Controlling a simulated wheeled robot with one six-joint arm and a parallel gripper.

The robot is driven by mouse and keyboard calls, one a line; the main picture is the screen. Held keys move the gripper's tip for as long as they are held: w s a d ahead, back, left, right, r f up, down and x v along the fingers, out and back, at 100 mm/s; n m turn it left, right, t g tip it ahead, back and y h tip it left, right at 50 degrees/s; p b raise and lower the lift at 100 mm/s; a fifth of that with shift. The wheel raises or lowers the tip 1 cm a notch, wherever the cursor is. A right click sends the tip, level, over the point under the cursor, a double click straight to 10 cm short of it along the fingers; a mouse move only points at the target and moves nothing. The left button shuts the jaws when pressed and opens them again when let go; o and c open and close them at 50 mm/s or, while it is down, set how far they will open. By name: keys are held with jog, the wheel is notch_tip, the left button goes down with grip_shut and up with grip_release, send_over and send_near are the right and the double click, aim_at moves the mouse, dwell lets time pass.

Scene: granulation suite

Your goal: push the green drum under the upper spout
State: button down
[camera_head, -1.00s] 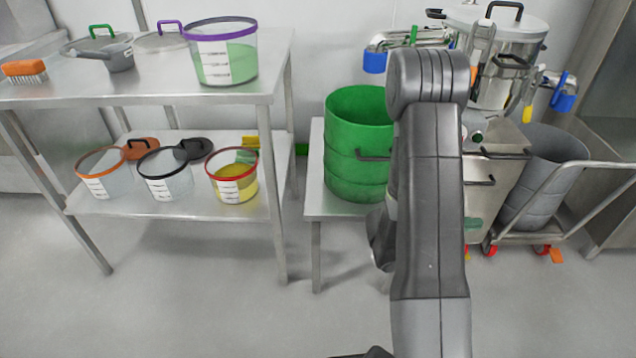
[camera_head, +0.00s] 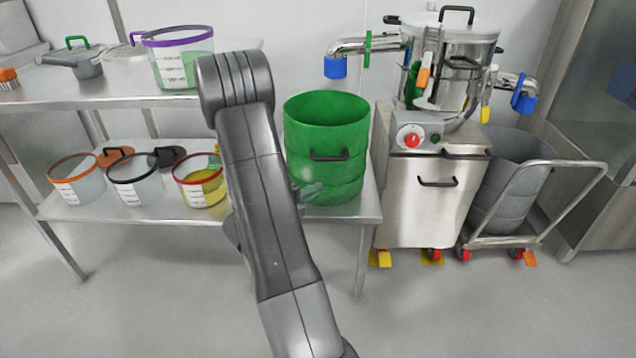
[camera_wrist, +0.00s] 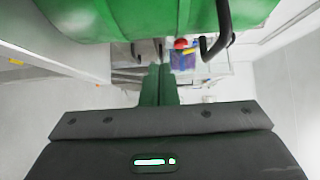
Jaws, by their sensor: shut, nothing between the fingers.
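The green drum (camera_head: 330,125) stands upright on a low steel bench (camera_head: 366,205), its black handle facing me; it also fills the top of the wrist view (camera_wrist: 150,15). The upper spout (camera_head: 345,50), a steel pipe with a green band and blue end, sticks out left from the machine. Its blue end is above and behind the drum's right part. My gripper (camera_head: 308,191) is shut and empty at the drum's lower left front, partly hidden by my arm. In the wrist view its fingers (camera_wrist: 158,85) point toward the drum; I cannot tell whether they touch.
A steel machine (camera_head: 425,190) with a vessel stands right of the bench. A lower spout (camera_head: 522,98) hangs over a grey drum (camera_head: 508,180) on a trolley (camera_head: 545,205). A steel shelf (camera_head: 105,100) with several tubs is on the left. Some bare bench shows right of the green drum.

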aim_at(331, 172)
jog(key=w, duration=0.1)
jog(key=w+d+b, duration=0.1)
jog(key=w, duration=0.3)
jog(key=shift+w+d+b, duration=0.1)
jog(key=shift+d+b, duration=0.25)
jog(key=shift+b, duration=0.05)
